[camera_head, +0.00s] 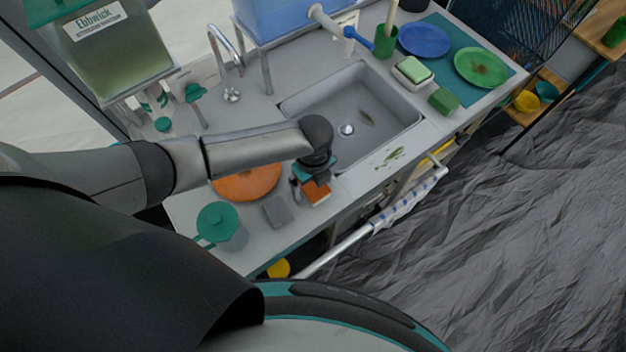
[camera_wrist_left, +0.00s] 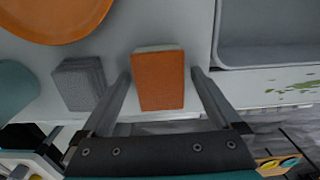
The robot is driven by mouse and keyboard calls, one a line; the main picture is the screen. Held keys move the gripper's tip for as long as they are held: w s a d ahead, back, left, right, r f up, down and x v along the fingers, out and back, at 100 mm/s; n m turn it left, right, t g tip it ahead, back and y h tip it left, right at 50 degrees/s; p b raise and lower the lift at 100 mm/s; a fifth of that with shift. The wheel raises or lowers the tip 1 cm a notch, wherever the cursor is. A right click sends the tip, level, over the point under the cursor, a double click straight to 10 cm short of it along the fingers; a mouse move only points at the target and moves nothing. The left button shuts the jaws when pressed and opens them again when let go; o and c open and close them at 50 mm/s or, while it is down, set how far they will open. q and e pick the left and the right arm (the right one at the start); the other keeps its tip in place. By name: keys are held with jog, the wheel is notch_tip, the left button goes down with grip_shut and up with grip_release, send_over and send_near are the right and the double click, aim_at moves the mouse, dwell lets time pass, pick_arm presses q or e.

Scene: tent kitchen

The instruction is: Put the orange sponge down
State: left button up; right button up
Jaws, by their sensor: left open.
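The orange sponge (camera_head: 316,192) lies on the grey counter between the sink and the orange plate, near the counter's front edge. In the left wrist view the orange sponge (camera_wrist_left: 158,80) shows its orange top and a pale strip at its far side. My left gripper (camera_head: 310,180) is over the sponge. In the left wrist view its two fingers (camera_wrist_left: 161,84) stand apart, one on each side of the sponge, with a visible gap on both sides. My right gripper is not in view.
A grey sponge (camera_wrist_left: 80,84) lies just left of the orange one. The orange plate (camera_wrist_left: 56,14), a green-lidded pot (camera_head: 222,226) and the sink (camera_head: 352,112) are close by. A green sponge (camera_head: 443,101) lies right of the sink. Bare counter surrounds the orange sponge.

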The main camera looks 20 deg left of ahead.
aim_at(314, 186)
pick_arm(q)
jog(key=shift+r, duration=0.25)
notch_tip(314, 186, up, 12)
jog(key=p, duration=0.2)
jog(key=shift+d+f, duration=0.1)
dwell(0.5)
